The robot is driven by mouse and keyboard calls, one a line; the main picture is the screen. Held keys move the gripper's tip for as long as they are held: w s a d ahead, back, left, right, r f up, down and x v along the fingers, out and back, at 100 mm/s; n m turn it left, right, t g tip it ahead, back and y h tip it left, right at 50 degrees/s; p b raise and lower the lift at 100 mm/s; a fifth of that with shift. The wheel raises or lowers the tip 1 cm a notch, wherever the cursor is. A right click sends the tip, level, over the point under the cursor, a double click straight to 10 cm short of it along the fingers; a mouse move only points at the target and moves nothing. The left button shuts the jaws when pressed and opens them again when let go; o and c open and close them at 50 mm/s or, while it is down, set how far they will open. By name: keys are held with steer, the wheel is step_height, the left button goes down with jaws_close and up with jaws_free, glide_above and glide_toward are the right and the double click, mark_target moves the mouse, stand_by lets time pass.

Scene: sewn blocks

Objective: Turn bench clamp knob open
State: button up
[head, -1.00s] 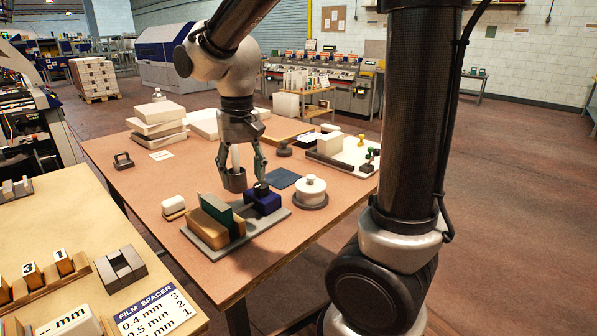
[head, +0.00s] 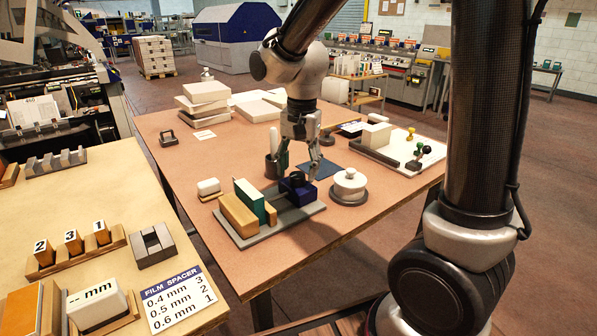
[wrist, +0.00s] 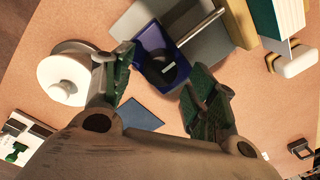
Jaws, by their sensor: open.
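The bench clamp has a grey base plate (head: 240,239) bearing a tan block (head: 238,215), a green-and-white block (head: 250,201) and a dark blue clamp body (head: 303,196). A dark round knob (wrist: 167,72) with a pale bar mark sits on the blue body, which also shows in the wrist view (wrist: 149,42). My gripper (head: 303,181) is at the blue body, fingers pointing down. In the wrist view my gripper (wrist: 158,76) is open, with the knob between its fingers. I cannot tell whether either finger touches it.
A white lidded pot (head: 348,186) stands close right of the clamp. A dark cup (head: 272,168) stands behind it, and a small white-topped block (head: 208,187) to its left. A dark blue mat (head: 322,169) lies behind. The front left tabletop is bare.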

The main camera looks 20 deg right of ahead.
steer(key=shift+f, duration=0.8)
steer(key=c, duration=1.1)
steer(key=shift+o, duration=0.2)
